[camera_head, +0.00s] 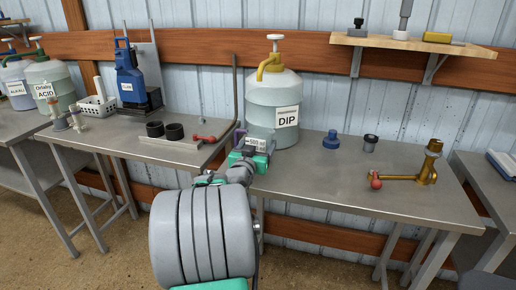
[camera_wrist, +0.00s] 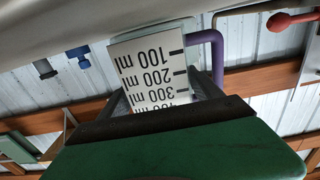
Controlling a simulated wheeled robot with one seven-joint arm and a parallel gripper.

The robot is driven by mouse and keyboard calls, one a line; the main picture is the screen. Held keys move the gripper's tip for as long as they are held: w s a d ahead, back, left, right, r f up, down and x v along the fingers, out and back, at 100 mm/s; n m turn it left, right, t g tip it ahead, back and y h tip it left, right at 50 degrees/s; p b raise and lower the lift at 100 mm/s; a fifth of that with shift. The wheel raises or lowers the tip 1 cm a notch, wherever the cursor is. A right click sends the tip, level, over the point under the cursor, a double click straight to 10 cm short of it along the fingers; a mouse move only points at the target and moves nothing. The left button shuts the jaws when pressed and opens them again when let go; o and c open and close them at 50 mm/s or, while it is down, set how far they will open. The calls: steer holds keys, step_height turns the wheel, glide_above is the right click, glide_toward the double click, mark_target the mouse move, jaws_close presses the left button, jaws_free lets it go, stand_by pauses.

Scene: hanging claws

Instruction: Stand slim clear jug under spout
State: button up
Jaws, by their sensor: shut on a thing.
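The slim clear jug (camera_head: 258,144) with a white scale label and a purple handle (camera_head: 239,137) is in my gripper (camera_head: 249,157), in front of the white DIP container (camera_head: 257,97). In the wrist view the jug (camera_wrist: 155,70) shows its ml scale upside down, and its purple handle (camera_wrist: 217,58) is on the right. My gripper (camera_wrist: 160,98) is shut on the jug there. The yellow spout (camera_head: 263,66) on top of the DIP container is well above the jug. I cannot tell whether the jug's bottom touches the table.
The metal table (camera_head: 330,185) holds a blue cap (camera_head: 331,140), a dark cup (camera_head: 370,143) and a brass fitting (camera_head: 425,170) with a red-balled lever to the right. The table's middle front is clear.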

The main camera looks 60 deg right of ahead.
steer(key=shift+f, duration=0.2)
steer(key=o, duration=1.4)
steer(key=shift+o, duration=0.2)
steer(key=shift+r, duration=0.1)
steer(key=shift+a+r, duration=0.15)
steer(key=shift+a, duration=0.05)
steer(key=a, duration=0.3)
steer(key=s+a, duration=0.1)
steer(key=a, duration=0.7)
steer(key=shift+s+b, duration=0.3)
steer(key=shift+s, duration=0.05)
steer(key=shift+s+a, duration=0.1)
steer(key=shift+a, duration=0.15)
